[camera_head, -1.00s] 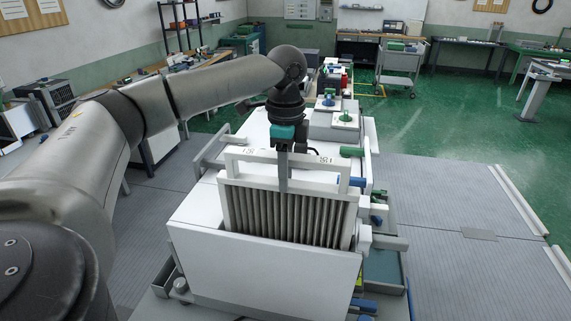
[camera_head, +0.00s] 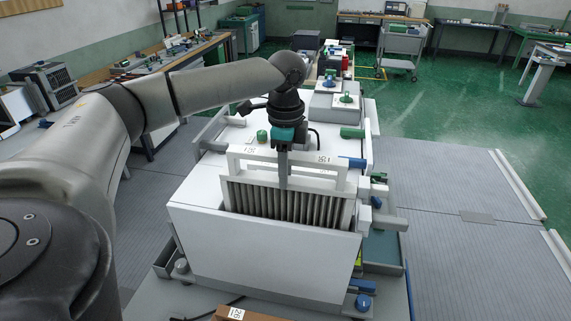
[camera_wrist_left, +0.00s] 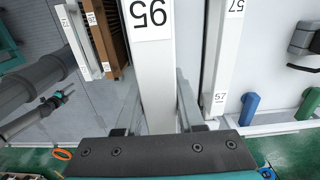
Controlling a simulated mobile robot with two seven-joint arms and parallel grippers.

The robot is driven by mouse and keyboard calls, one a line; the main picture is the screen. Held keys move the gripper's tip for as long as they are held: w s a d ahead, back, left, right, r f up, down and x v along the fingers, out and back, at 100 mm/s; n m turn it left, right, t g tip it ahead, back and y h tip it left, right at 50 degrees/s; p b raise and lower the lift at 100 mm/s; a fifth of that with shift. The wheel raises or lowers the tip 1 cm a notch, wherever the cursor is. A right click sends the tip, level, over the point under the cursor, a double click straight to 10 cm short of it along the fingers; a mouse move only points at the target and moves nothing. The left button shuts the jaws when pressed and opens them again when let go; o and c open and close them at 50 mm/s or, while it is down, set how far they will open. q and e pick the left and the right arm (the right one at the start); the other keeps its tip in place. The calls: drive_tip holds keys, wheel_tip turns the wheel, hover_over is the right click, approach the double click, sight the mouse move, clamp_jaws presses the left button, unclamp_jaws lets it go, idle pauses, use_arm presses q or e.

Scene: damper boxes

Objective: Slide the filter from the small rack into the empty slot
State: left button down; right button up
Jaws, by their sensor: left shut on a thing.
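The filter (camera_head: 290,205), with grey pleats and a white frame, stands upright, partly sunk in the open top of a white box (camera_head: 260,255); its lower part is hidden behind the front wall. My left gripper (camera_head: 283,184) comes down from above and is shut on the filter's upper part. In the left wrist view, the gripper's fingers (camera_wrist_left: 158,122) lie on either side of a white bar (camera_wrist_left: 150,70) labelled 95. My right gripper is not in view.
A labelled brown piece (camera_head: 250,315) shows at the bottom edge of the head view. A white handle frame (camera_head: 290,160) with two labels stands close behind the filter. Blue and green handles (camera_head: 352,133) stick out on the box's right side. Grey floor lies free at right.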

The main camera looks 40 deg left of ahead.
sight(285, 205)
use_arm(q)
drive_tip(key=shift+f+b, duration=0.4)
drive_tip(key=shift+f, duration=2.25)
drive_tip(key=shift+f+b, duration=0.3)
drive_tip(key=shift+f, duration=1.95)
